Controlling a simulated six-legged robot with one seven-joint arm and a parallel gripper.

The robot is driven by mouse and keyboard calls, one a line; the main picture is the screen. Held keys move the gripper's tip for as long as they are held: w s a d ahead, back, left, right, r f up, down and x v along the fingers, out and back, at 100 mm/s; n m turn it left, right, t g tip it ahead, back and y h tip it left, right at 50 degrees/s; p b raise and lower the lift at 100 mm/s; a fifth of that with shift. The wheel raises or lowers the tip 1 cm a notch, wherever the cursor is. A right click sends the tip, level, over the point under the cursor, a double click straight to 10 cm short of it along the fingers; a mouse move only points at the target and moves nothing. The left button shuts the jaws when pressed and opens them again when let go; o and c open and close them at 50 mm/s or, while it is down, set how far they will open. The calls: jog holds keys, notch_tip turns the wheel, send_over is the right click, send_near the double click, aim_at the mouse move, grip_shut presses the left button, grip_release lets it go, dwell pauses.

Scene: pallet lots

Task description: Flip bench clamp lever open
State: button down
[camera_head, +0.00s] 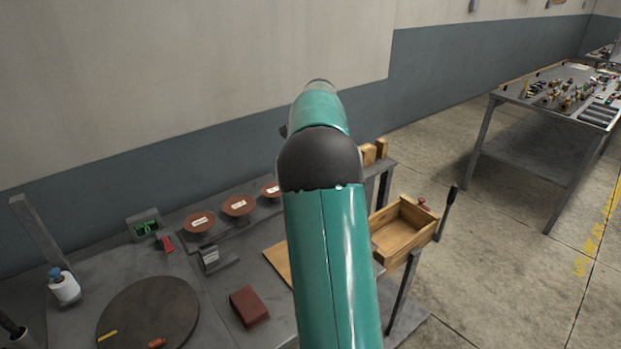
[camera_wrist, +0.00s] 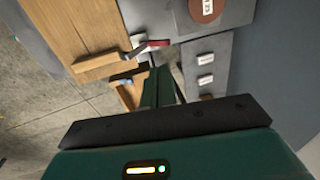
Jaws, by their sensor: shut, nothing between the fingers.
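In the wrist view, a small clamp lever with a red grip (camera_wrist: 158,43) and a pale metal arm (camera_wrist: 137,50) sits at the edge of a wooden board (camera_wrist: 75,30), by the grey bench top (camera_wrist: 165,18). The red grip lies sideways, pointing right. My gripper (camera_wrist: 159,72) is shut and empty, its green fingers close below the lever in the picture. I cannot tell whether they touch it. In the head view my arm hides the clamp and the gripper.
In the head view, an open wooden drawer (camera_head: 400,232) juts out right of my arm. Labelled brown discs (camera_head: 200,223), a dark red block (camera_head: 249,307) and a round dark plate (camera_head: 150,312) are on the bench. Another table (camera_head: 555,105) stands at the far right, beyond clear floor.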

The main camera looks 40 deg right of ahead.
jog(key=shift+w+r, duration=0.25)
jog(key=shift+r, duration=1)
jog(key=s+a+r+n+t, duration=0.1)
jog(key=s+a+r+n, duration=0.2)
jog(key=a, duration=0.5)
jog(key=s+a+r+n, duration=0.2)
jog(key=s+a+n, duration=0.1)
jog(key=a, duration=0.6)
jog(key=s+a+r+n+t, duration=0.1)
jog(key=s+a+r+n, duration=0.15)
jog(key=a, duration=0.55)
jog(key=s+a+f+n, duration=0.3)
jog(key=s+a+n, duration=0.2)
jog(key=s+a, duration=0.3)
jog(key=s+a+f+n+t, duration=0.1)
jog(key=s+a+f+n, duration=0.2)
jog(key=s+a+n, duration=0.2)
jog(key=s+a, duration=0.3)
jog(key=shift+s+n+t, duration=0.3)
jog(key=shift+n, duration=0.05)
